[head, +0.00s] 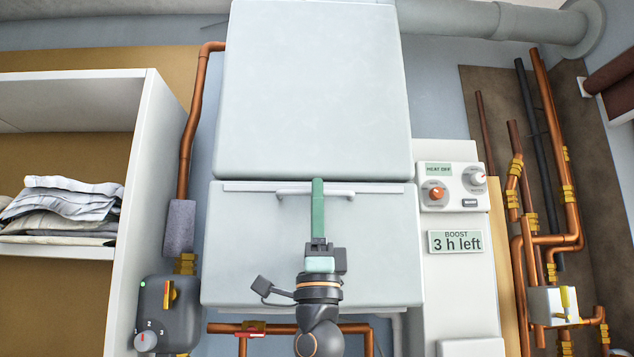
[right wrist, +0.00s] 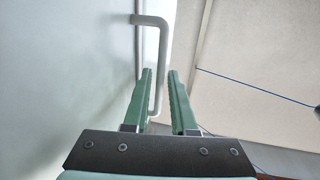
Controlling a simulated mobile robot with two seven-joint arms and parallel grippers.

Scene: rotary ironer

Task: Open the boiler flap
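The boiler flap (head: 250,245) is the pale grey lower panel of the boiler, below a large upper panel (head: 315,90). It looks shut. A bar handle (head: 290,192) runs across near its top edge and also shows in the right wrist view (right wrist: 163,40). My right gripper (head: 318,183) is at the middle of this handle, its green fingers pointing at it. In the right wrist view the fingers (right wrist: 160,75) stand apart with the bar between them. I see a gap beside the bar, so the gripper is open around it. My left gripper is not in view.
A white shelf (head: 140,190) with folded cloth (head: 60,208) stands left. A grey valve unit (head: 168,312) and copper pipes (head: 545,200) flank the boiler.

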